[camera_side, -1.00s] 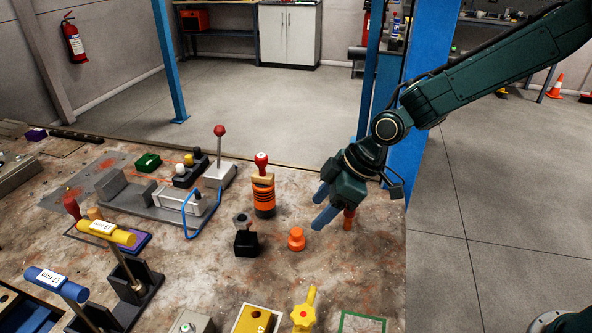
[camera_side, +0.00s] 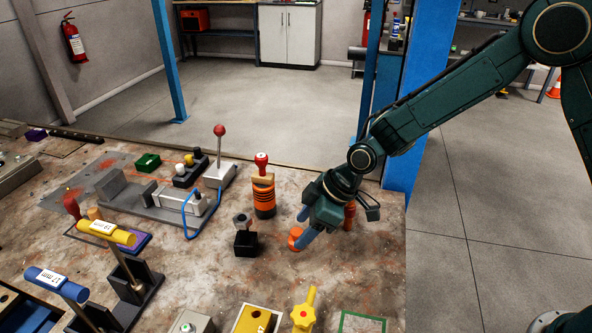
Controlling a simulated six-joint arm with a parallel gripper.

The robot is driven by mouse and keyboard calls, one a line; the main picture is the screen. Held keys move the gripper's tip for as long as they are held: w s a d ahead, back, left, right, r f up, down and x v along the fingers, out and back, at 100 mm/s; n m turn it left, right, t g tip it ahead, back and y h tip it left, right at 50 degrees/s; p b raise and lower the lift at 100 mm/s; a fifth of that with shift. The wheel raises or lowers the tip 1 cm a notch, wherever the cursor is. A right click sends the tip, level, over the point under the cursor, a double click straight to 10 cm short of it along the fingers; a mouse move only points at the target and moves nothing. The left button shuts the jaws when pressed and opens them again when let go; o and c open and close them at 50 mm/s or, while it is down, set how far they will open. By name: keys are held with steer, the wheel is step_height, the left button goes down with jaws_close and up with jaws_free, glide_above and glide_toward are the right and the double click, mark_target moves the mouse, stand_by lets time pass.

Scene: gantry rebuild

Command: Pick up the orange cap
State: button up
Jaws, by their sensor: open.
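The orange cap (camera_side: 294,239) sits on the worn bench top, right of the small black block. My gripper (camera_side: 303,229) is open and low over the bench, with its blue fingers at the cap. One finger is in front of the cap and hides part of it; the other shows behind it. I cannot tell whether either finger touches the cap.
An orange-red post (camera_side: 350,214) stands close behind my gripper. Left of the cap are a black block (camera_side: 246,243) and an orange-banded cylinder with a red knob (camera_side: 263,196). Bare bench (camera_side: 365,275) lies to the right.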

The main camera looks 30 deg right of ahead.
mark_target(299, 231)
steer(key=shift+x, duration=1.8)
steer(key=c, duration=1.1)
steer(key=shift+o, duration=0.2)
steer(key=shift+r, duration=0.2)
step_height(299, 231, up, 20)
steer(key=shift+f, duration=0.2)
